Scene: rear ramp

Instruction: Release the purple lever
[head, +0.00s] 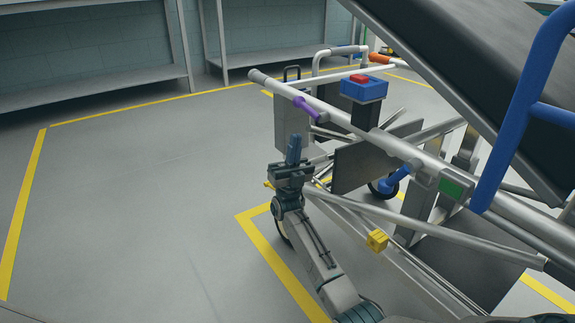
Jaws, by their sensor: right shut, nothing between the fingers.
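The purple lever (306,109) is a short rod on the side of the long grey rail of the ramp frame, slanting down to the right. My right gripper (294,143) reaches up from the bottom of the view with its fingers together and pointing up. In the picture it is just below and slightly left of the lever, with a gap between them. It holds nothing. I cannot tell how far apart they are in depth. My left gripper is not in view.
A blue box with a red top (362,87) stands above the rail (350,125). The dark ramp (470,60) and blue handrail (525,95) fill the right side. A yellow block (377,240) sits on a lower bar. The floor at left is clear.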

